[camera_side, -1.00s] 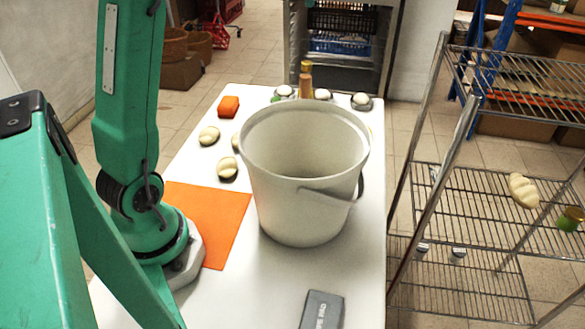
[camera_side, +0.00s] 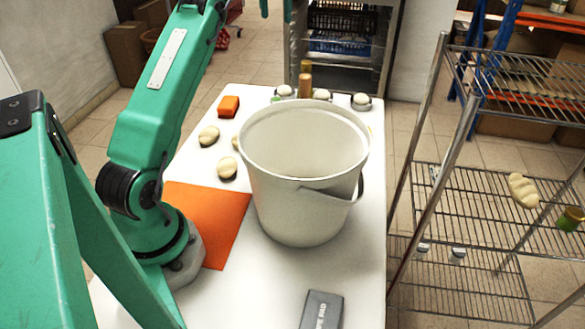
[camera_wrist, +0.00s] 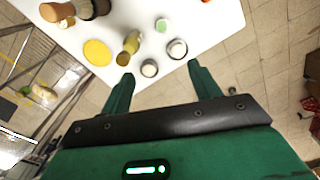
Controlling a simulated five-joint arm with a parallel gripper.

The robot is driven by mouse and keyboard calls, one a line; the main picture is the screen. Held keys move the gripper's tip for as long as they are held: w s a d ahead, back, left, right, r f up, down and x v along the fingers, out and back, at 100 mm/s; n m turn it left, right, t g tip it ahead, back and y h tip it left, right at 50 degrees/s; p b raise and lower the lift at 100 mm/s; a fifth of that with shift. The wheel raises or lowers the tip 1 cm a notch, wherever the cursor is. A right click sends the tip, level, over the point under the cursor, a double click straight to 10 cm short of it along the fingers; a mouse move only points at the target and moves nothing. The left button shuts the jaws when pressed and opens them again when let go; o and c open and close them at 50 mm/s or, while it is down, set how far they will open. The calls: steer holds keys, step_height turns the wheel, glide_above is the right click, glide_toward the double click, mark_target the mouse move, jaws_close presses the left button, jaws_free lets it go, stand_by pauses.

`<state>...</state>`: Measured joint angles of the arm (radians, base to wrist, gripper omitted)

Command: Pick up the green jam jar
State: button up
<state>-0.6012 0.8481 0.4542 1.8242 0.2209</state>
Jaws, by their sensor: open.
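My gripper (camera_wrist: 160,70) is open and empty, its two fingers spread above the far end of the white table. In the side view its fingertips (camera_side: 276,18) hang at the top edge, high above the table. A small round green item with a pale rim (camera_wrist: 161,25) lies ahead of the fingers in the wrist view; only a green sliver (camera_side: 275,99) shows in the side view, and I cannot tell whether it is a jam jar.
White-topped jars (camera_wrist: 177,48) and a brown-and-gold bottle (camera_wrist: 130,45) stand close to the green item. A large white bucket (camera_side: 305,165) fills the table's middle. An orange block (camera_side: 228,106), pale rolls (camera_side: 227,168) and an orange mat (camera_side: 210,218) lie to its left.

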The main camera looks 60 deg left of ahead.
steer(key=a+f, duration=0.1)
glide_toward(276, 99)
steer(key=f, duration=0.5)
steer(key=shift+w+a, duration=0.2)
steer(key=shift+a, duration=0.05)
steer(key=shift+s+d+f, duration=0.1)
steer(key=shift+f, duration=1.3)
steer(key=shift+s+d+f, duration=0.1)
steer(key=shift+f, duration=1.35)
steer(key=shift+c, duration=0.4)
steer(key=c, duration=1)
